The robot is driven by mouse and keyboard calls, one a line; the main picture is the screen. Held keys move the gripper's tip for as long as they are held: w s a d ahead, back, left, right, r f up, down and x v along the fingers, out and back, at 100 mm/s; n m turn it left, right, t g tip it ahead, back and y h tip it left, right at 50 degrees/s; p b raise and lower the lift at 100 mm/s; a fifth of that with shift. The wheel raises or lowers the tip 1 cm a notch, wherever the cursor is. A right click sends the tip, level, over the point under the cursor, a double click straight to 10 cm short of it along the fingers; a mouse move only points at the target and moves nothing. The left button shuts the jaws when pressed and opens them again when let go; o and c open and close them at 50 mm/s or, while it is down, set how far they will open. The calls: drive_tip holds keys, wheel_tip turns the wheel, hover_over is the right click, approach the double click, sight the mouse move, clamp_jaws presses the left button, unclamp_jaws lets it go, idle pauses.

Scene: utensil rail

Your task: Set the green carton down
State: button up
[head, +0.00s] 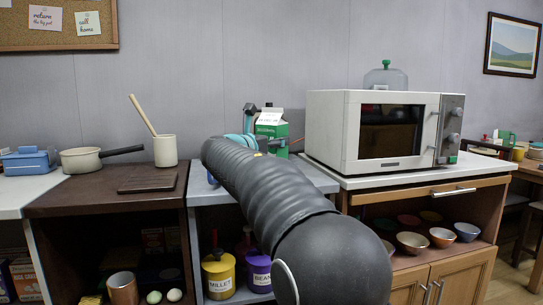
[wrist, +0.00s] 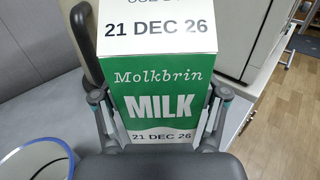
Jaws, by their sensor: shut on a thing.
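The green carton (wrist: 158,98) is a milk carton with a white top, a "MILK" label and the date 21 DEC 26. It fills the middle of the wrist view, between the two fingers of my gripper (wrist: 160,118). My gripper is shut on its sides. In the head view the carton (head: 271,124) stands upright over the light counter (head: 318,176), left of the microwave. My arm hides part of its left side and lower part, so I cannot tell whether its base touches the counter.
The white microwave (head: 385,130) stands close on the right. To the left are a dark board (head: 147,182), a cream crock (head: 165,150) with a wooden handle, and a saucepan (head: 80,160). A blue-rimmed round thing (wrist: 36,160) shows at the wrist view's lower left.

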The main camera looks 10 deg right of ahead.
sight(271, 154)
drive_tip(key=shift+f+b, duration=0.55)
drive_tip(key=shift+f, duration=1.35)
drive_tip(key=shift+f, duration=0.15)
drive_tip(key=o, duration=1.7)
drive_tip(key=shift+c, duration=0.2)
drive_tip(key=v, duration=1.2)
